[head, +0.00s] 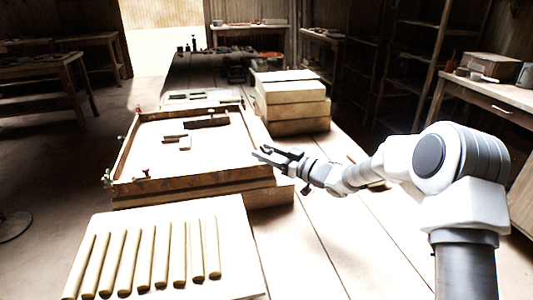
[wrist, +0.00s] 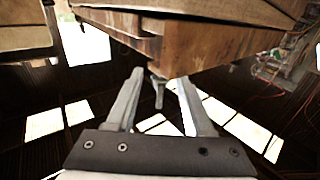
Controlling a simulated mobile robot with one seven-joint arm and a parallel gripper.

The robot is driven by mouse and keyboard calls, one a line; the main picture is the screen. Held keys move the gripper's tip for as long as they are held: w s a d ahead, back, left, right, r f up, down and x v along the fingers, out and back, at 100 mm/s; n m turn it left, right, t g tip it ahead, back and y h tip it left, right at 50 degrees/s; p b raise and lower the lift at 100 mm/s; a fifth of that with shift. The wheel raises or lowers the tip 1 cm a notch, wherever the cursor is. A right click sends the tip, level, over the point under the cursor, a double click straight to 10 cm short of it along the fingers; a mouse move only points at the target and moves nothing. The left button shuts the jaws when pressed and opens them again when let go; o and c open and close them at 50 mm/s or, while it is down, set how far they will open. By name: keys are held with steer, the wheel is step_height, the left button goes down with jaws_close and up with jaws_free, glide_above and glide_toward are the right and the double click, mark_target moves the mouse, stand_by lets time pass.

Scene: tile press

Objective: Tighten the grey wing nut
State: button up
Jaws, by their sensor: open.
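My gripper (head: 264,154) is open beside the right side of the wooden press frame (head: 190,187). In the wrist view its two fingers (wrist: 160,88) stand wide apart, with the wooden frame (wrist: 205,45) above and beyond them. A small grey piece (wrist: 158,92), which looks like the grey wing nut, shows between the fingertips near the frame's lower corner. The fingers do not appear to touch it. In the head view I cannot make out the grey wing nut; my gripper and arm cover that side.
A pale board with several wooden rods (head: 150,255) lies in front of the press. Stacked boxes (head: 292,103) stand behind my gripper. Small red (head: 137,109) and greenish (head: 107,178) pieces sit on the frame's left side.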

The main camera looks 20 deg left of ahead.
jaws_close()
steer(key=shift+f+t+b, duration=0.1)
steer(key=shift+t+b, duration=0.2)
steer(key=shift+b, duration=0.05)
steer(key=m+t+h+b, duration=0.1)
steer(key=m+t+b, duration=0.1)
steer(key=b, duration=0.1)
steer(key=shift+s+f+t+h, duration=0.1)
steer(key=shift+f+t+h, duration=0.1)
steer(key=shift+t+h, duration=0.2)
steer(key=m+t+h+b, duration=0.1)
steer(key=m+t+b, duration=0.1)
steer(key=b, duration=0.1)
steer(key=shift+h, duration=0.4)
steer(key=shift+r+m+t+h+b, duration=0.15)
steer(key=shift+m+t+h+b, duration=0.75)
steer(key=shift+m+t, duration=0.15)
steer(key=shift+r+m+t+h, duration=0.1)
steer(key=shift+m+t+h, duration=0.5)
steer(key=shift+h, duration=0.2)
steer(key=shift+m+t+h, duration=0.25)
steer(key=shift+h, duration=0.15)
